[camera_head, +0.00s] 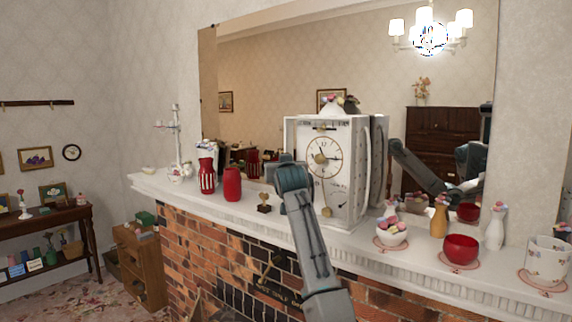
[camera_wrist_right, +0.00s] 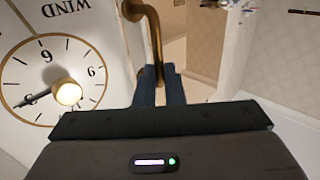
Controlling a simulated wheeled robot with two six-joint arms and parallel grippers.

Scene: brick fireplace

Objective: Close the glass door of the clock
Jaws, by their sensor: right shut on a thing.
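The white clock (camera_head: 345,165) stands on the mantel, its round dial with brass rim (camera_head: 324,157) facing left of my view. A narrow pale upright panel (camera_head: 289,135) shows at its left edge, apparently the glass door seen nearly edge-on; how far it stands open I cannot tell. My right gripper (camera_head: 284,166) is at the clock's left front. In the right wrist view, my right gripper (camera_wrist_right: 158,82) is shut on a curved brass handle (camera_wrist_right: 153,40), with the clock face (camera_wrist_right: 55,70) to the left. My left gripper is not in view.
Red vases (camera_head: 232,185) stand left of the clock, with a small trophy (camera_head: 264,202) near my arm. A bowl (camera_head: 391,234), a yellow vase (camera_head: 439,215) and a red bowl (camera_head: 460,249) stand to the right. A large mirror (camera_head: 260,75) is behind.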

